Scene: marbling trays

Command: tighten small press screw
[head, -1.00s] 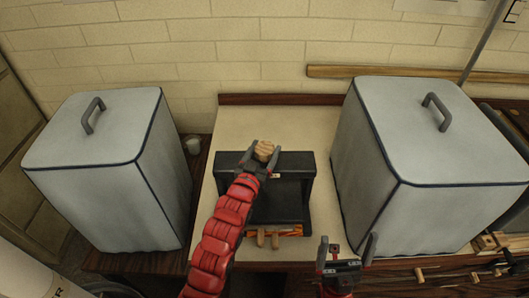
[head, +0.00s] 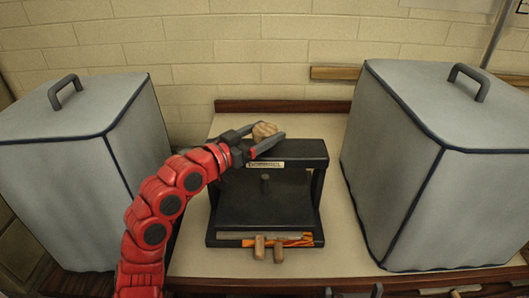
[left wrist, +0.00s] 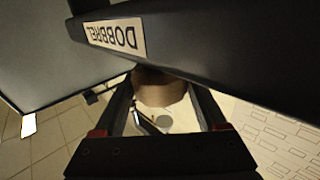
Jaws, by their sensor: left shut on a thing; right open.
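The small press (head: 265,214) is a black frame with a crossbar and a light name label, standing on the pale bench top. Its screw has a rounded wooden knob (head: 264,130) above the crossbar. My left gripper (head: 266,136) reaches in from the left and is shut on the knob, with one finger on each side. In the left wrist view the knob (left wrist: 160,88) sits between the fingers, partly hidden by the crossbar (left wrist: 200,40). A dark stub shows under the crossbar. My right gripper (head: 352,293) barely shows at the bottom edge, open and away from the press.
Large grey covered boxes with handles stand left (head: 60,170) and right (head: 440,110) of the press. Wooden pegs (head: 278,248) and an orange strip (head: 300,240) lie at the press's front. Bare bench top (head: 345,240) shows to its right.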

